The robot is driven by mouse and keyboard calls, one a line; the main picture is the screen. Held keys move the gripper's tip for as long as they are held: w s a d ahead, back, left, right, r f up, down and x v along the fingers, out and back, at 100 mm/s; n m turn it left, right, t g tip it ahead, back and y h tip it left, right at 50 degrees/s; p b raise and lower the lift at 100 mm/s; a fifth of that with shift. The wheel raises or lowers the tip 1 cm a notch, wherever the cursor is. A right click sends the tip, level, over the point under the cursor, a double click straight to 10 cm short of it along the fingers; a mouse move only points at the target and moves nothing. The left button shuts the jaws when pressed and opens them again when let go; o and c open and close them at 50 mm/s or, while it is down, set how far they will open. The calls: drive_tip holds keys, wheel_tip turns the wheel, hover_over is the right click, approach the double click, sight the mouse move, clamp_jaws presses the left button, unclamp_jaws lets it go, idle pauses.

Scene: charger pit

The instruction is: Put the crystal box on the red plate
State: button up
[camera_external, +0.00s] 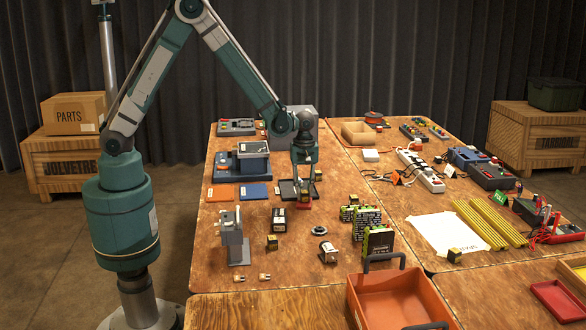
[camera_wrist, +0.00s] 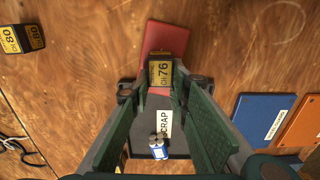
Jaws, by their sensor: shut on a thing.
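The crystal box (camera_wrist: 160,72), small, black and yellow and marked CH 76, sits between the fingertips of my gripper (camera_wrist: 160,88) in the wrist view. My gripper is shut on it. The red plate (camera_wrist: 168,38) lies under and beyond the box in that view; the fingers and box hide part of it. I cannot tell whether the box touches the plate. In the external view my gripper (camera_external: 303,190) points down low over the table, with a bit of red (camera_external: 304,206) showing below it. The box is hard to make out there.
A dark SCRAP tray (camera_wrist: 178,140) with a small blue-and-white item lies beside the red plate. Blue (camera_wrist: 262,118) and orange (camera_wrist: 302,125) plates lie to the right. Another crystal box (camera_wrist: 22,38) is at the upper left. An orange bin (camera_external: 390,300) stands at the front.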

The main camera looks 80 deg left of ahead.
drive_tip(key=shift+f, duration=0.15)
drive_tip(key=o, duration=0.8)
wheel_tip(320, 180, up, 12)
drive_tip(key=p, duration=0.2)
drive_tip(key=shift+r, duration=0.2)
idle(0.6)
